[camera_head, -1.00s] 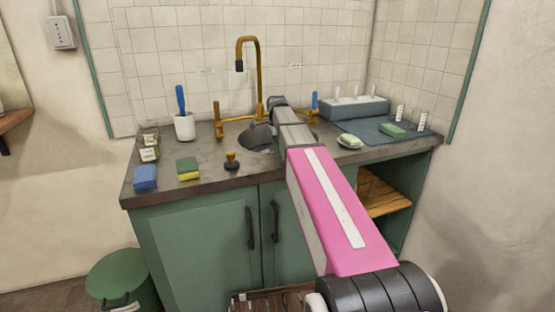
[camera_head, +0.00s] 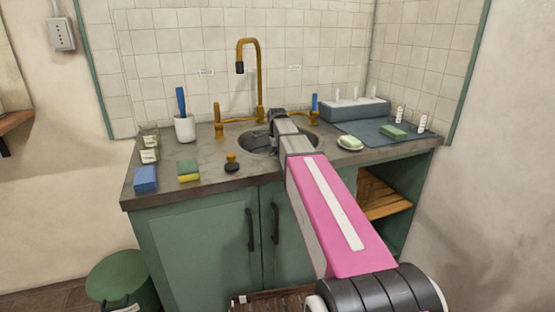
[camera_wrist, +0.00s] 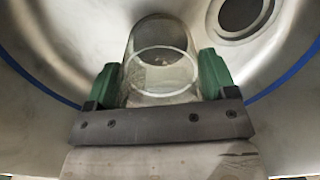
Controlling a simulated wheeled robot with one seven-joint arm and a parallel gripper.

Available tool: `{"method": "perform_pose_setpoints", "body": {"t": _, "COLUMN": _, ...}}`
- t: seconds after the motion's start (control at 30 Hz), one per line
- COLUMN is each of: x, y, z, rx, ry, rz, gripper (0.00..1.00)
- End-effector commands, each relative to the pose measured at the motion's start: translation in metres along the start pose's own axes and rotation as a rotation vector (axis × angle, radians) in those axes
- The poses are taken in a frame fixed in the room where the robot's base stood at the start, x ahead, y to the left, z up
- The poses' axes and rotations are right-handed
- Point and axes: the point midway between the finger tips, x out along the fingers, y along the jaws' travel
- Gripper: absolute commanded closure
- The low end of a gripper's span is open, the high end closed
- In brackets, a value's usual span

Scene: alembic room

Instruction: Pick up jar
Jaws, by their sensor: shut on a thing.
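A clear glass jar (camera_wrist: 161,62) stands between the two green fingers of my gripper (camera_wrist: 160,85) in the wrist view. The fingers press on it from both sides, so my gripper is shut on the jar. The jar is inside the round metal sink basin (camera_wrist: 60,35), with the dark drain (camera_wrist: 240,14) to its upper right. In the head view my gripper reaches down into the sink (camera_head: 252,142); my arm hides the jar and the fingertips there. I cannot tell whether the jar touches the basin floor.
A brass faucet (camera_head: 259,80) rises behind the sink. Two small jars (camera_head: 149,148), a white cup with a blue brush (camera_head: 184,128), sponges (camera_head: 188,170) and a stopper (camera_head: 231,162) stand left. A soap dish (camera_head: 350,143) and drying rack (camera_head: 355,108) stand right.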

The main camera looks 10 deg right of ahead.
Motion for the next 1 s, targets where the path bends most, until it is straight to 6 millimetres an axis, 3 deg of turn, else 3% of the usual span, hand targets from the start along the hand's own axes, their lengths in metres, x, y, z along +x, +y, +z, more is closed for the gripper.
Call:
{"method": "perform_pose_setpoints", "body": {"t": 0.47, "x": -0.015, "y": 0.000, "z": 0.000, "rx": 0.000, "ry": 0.000, "rz": -0.001, "gripper": 0.63}}
{"method": "perform_pose_setpoints", "body": {"t": 1.0, "x": -0.062, "y": -0.001, "z": 0.000, "rx": 0.000, "ry": 0.000, "rz": -0.002, "gripper": 0.63}}
